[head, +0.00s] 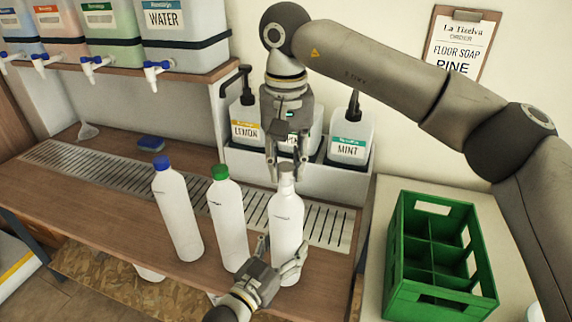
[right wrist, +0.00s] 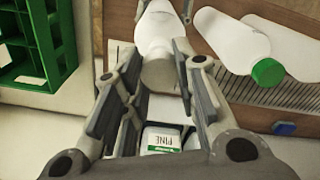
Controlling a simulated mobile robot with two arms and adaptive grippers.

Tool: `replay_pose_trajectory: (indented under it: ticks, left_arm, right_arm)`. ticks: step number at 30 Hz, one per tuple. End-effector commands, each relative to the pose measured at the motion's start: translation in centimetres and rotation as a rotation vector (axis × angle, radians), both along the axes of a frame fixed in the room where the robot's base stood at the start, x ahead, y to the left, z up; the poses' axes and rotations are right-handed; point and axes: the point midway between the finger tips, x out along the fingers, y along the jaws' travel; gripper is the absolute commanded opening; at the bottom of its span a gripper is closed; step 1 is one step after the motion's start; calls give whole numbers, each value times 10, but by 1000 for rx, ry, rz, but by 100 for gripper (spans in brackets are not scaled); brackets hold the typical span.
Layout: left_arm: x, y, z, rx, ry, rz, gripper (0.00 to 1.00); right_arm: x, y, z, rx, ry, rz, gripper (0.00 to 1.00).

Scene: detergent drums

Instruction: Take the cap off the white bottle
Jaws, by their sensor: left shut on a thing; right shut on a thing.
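I cannot tell whether the cap still touches the neck.
A blue-capped bottle (head: 177,212) and a green-capped bottle (head: 227,218) stand to the left. Pump dispensers (head: 349,140) stand behind in a grey holder. A green divided crate (head: 440,258) is at right. Dispensers with taps (head: 185,38) line the shelf above.

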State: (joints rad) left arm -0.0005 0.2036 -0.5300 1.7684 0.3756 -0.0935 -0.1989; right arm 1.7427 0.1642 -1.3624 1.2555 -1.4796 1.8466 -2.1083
Motion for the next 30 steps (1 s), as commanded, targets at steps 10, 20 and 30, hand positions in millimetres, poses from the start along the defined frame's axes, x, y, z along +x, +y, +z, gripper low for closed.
replay_pose_trajectory:
  ticks: [10,20,30]
  left_arm:
    - [0,0,-1,2,3,0,0]
    - [0,0,-1,1,2,0,88]
    - [-1,1,0,1,1,0,88]
  right_arm:
    - [0,0,32,-1,1,0,0]
    - [0,0,31,0,1,0,0]
    - [0,0,31,0,0,0,0]
